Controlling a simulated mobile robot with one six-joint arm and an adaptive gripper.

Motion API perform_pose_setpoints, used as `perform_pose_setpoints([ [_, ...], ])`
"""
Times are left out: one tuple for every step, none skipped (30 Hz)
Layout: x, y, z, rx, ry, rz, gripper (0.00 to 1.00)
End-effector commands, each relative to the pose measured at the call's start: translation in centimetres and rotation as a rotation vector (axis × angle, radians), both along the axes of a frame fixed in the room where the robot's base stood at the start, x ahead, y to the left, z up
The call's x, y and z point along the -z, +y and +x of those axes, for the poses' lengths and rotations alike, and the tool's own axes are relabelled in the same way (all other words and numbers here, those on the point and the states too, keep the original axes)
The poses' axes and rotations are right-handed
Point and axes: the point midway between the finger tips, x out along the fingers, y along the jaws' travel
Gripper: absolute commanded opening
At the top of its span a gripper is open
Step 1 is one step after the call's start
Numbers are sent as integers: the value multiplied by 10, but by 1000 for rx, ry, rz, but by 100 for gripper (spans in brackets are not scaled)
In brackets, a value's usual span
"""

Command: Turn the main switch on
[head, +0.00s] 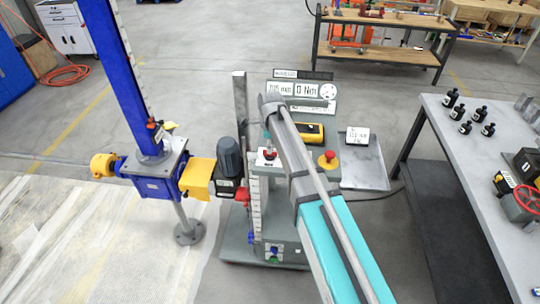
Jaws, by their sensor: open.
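A grey control pedestal (285,228) stands in the middle of the head view. A small red knob on a white plate (268,156) sits on its top, and looks like the main switch; which way it points is too small to tell. My arm reaches up from the lower right across the pedestal. My gripper (267,138) is at the arm's far end, pointing down just above the red knob, and looks apart from it. It is open and empty, though small and partly hidden by my arm.
A red mushroom button (328,157) on a yellow base is right of my arm. A display panel (303,91) stands behind. A workbench (465,150) with black bottles (467,127) is right.

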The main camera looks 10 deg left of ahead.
Motion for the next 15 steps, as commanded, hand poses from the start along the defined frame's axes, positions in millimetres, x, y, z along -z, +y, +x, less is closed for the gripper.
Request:
perform_pose_setpoints([
  [8,0,0,0,0,0,54],
  [10,0,0,0,0,0,54],
  [13,0,0,0,0,0,54],
  [15,0,0,0,0,0,54],
  [17,0,0,0,0,0,54],
  [20,0,0,0,0,0,54],
  [21,0,0,0,0,0,54],
  [23,0,0,0,0,0,54],
  [25,0,0,0,0,0,54],
  [26,0,0,0,0,0,54],
  [27,0,0,0,0,0,54],
  [28,0,0,0,0,0,54],
  [29,0,0,0,0,0,54],
  [29,0,0,0,0,0,54],
  [30,0,0,0,0,0,54],
])
